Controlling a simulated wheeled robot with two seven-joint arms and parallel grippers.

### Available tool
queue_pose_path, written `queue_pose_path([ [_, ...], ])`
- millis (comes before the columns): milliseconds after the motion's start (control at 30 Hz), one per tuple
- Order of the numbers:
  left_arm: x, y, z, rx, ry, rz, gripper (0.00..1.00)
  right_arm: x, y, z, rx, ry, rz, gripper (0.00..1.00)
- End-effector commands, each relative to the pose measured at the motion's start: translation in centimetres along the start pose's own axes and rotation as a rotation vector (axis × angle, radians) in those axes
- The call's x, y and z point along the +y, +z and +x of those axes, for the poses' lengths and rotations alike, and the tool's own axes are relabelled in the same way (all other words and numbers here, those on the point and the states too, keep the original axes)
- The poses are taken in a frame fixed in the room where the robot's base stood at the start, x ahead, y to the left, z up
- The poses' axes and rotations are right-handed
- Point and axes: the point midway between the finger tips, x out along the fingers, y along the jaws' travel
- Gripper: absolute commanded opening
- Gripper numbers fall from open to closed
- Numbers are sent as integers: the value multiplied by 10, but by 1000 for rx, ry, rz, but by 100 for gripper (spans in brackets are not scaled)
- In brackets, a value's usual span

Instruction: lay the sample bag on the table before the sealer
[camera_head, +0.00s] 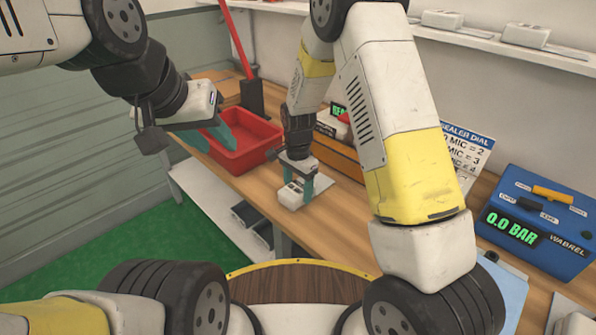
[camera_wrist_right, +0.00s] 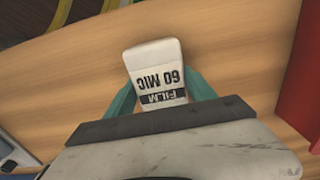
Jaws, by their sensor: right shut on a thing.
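The white sample bag (camera_head: 290,196) is between the teal fingers of my right gripper (camera_head: 299,188), which is shut on it. In the right wrist view the bag (camera_wrist_right: 157,72) shows black print, "FILM 60 MIC", over bare wood. I cannot tell whether it touches the table (camera_head: 338,216). The orange sealer (camera_head: 338,150), with a green-lit display, stands just behind my right gripper, partly hidden by my right arm. My left gripper (camera_head: 208,136) is open and empty, over the left part of the red tray.
The red tray (camera_head: 262,157) stands on the table left of the sealer. A blue box reading "0.0 BAR" (camera_head: 540,222) stands at right. A "SEALER DIAL" sign (camera_head: 466,150) is behind my right arm. Bare wood lies in front of the right gripper.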

Motion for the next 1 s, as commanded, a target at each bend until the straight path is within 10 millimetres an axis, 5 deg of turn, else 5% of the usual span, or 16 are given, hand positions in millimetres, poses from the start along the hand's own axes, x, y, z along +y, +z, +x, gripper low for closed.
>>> queue_pose_path([
  [67, 0, 0, 0, 0, 0, 0, 36, 0, 0, 2, 0, 0, 0, 18],
  [100, 0, 0, 0, 0, 0, 0, 36, 0, 0, 2, 0, 0, 0, 67],
  [200, 0, 0, 0, 0, 0, 0, 36, 0, 0, 2, 0, 0, 0, 87],
  [567, 0, 0, 0, 0, 0, 0, 36, 0, 0, -1, 0, 0, 0, 89],
  [1000, 0, 0, 0, 0, 0, 0, 36, -1, 0, -66, 1, -2, -1, 89],
])
